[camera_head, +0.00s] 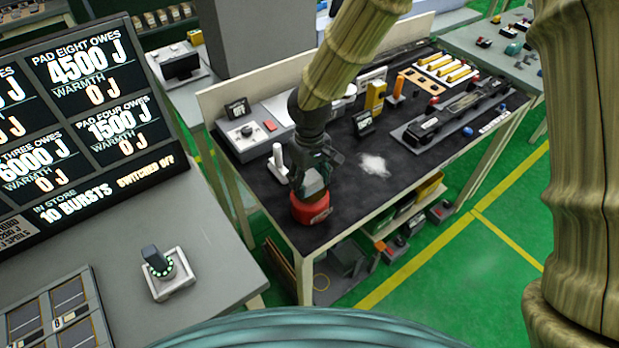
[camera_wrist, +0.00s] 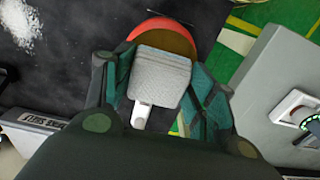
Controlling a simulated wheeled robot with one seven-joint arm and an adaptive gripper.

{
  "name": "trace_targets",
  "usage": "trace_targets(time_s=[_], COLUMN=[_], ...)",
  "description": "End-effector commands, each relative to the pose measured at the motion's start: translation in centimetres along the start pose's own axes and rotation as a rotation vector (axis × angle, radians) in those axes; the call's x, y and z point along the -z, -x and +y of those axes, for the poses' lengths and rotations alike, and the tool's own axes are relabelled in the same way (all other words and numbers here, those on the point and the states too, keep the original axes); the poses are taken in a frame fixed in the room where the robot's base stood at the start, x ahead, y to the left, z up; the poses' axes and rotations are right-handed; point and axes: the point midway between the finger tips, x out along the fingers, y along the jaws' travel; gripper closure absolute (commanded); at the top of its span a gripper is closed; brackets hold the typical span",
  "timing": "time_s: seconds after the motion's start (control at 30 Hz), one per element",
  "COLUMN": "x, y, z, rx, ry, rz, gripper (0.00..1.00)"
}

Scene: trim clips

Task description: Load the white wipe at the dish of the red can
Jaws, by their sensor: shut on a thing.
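The red can (camera_head: 312,211) stands near the front left corner of the black-topped bench (camera_head: 345,200). My gripper (camera_head: 313,178) is directly above the can, pointing down. It is shut on the white wipe (camera_wrist: 160,75), a pale textured pad with a white stem (camera_wrist: 141,116) that shows between the fingers in the wrist view. In the wrist view the can's red rim and brownish dish (camera_wrist: 165,38) show just beyond the pad. The pad overlaps the dish in that view; I cannot tell whether they touch.
A white powdery patch (camera_head: 374,165) lies on the bench right of the can. A white upright handle on a base (camera_head: 278,163) stands just behind my gripper. A grey rail fixture (camera_head: 450,112) and yellow pieces (camera_head: 445,68) are farther right. A dark display (camera_head: 75,110) stands at left.

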Motion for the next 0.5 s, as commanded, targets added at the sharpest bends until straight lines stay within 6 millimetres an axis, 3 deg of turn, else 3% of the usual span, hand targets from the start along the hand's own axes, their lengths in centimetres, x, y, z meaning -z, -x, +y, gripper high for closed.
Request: trace_targets(time_s=[0.23,0.5], x=[0.0,0.0], y=[0.2,1.8], z=[0.0,0.0], rx=[0.000,-0.001], ry=[0.000,0.001], rz=[-0.001,0.000], gripper=[0.63,0.63])
